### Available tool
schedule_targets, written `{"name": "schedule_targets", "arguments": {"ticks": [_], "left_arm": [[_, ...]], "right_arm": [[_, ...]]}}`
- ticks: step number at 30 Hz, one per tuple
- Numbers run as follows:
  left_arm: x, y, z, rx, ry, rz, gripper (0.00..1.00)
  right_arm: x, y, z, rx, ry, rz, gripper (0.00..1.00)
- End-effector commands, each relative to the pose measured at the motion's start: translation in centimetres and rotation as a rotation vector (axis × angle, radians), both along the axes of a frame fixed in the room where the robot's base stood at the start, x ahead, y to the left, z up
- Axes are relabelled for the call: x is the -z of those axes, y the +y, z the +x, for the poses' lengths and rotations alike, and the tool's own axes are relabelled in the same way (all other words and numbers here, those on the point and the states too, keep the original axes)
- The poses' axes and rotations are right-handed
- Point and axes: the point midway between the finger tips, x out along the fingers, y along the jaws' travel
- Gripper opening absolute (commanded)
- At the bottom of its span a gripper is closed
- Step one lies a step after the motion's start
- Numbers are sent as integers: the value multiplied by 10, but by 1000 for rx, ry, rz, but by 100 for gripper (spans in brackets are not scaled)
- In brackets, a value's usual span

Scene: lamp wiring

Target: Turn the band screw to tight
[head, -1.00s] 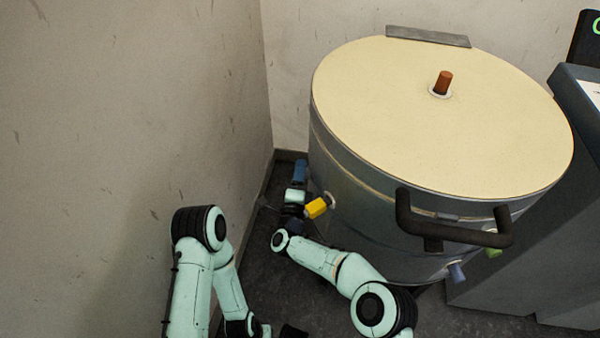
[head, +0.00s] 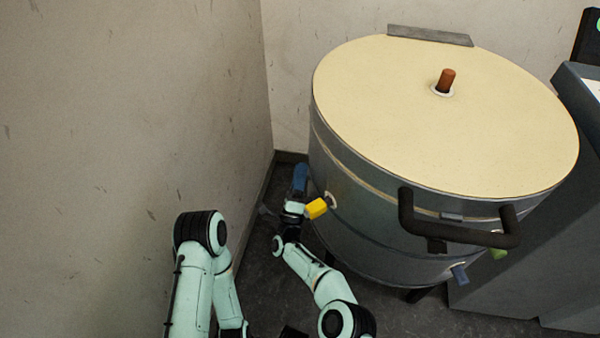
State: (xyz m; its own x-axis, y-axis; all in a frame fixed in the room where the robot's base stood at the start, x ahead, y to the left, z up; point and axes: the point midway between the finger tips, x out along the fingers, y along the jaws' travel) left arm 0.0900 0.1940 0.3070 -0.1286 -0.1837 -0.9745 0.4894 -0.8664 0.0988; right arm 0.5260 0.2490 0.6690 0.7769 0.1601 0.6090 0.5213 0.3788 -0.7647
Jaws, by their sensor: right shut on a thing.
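A round metal kiln (head: 370,228) with a cream lid stands right of centre, with a band around its upper side. I cannot make out the band screw clearly; it may be hidden at the kiln's left side. My right gripper (head: 297,198) is by that side, just left of a yellow plug (head: 316,208). It is shut on a blue, handle-like thing (head: 301,178) that sticks up beside the kiln wall. The fingertips are too small to see well. My left arm is bent low at left; only a dark end part, perhaps the gripper (head: 292,332), shows at the bottom edge.
A dark handle (head: 458,235) juts from the kiln's front, with a blue plug (head: 459,274) and a green plug (head: 498,254) below. An orange-brown plug (head: 446,79) stands on the lid. A wall (head: 130,130) is close at left; a grey cabinet (head: 540,250) stands at right.

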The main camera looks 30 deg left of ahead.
Motion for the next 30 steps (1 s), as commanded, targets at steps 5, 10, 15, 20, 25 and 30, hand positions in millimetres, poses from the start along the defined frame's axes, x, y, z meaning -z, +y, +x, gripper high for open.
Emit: {"name": "schedule_targets", "arguments": {"ticks": [5,10,15,20,25,30], "left_arm": [[0,0,0,0,-1,0,43],[0,0,0,0,-1,0,43],[0,0,0,0,-1,0,43],[0,0,0,0,-1,0,43],[0,0,0,0,-1,0,43],[0,0,0,0,-1,0,43]], "right_arm": [[1,-1,0,2,-30,22,9],[1,-1,0,2,-45,33,9],[1,-1,0,2,-49,36,9],[1,-1,0,3,-48,36,9],[1,-1,0,3,-48,36,56],[1,-1,0,2,-47,36,61]]}}
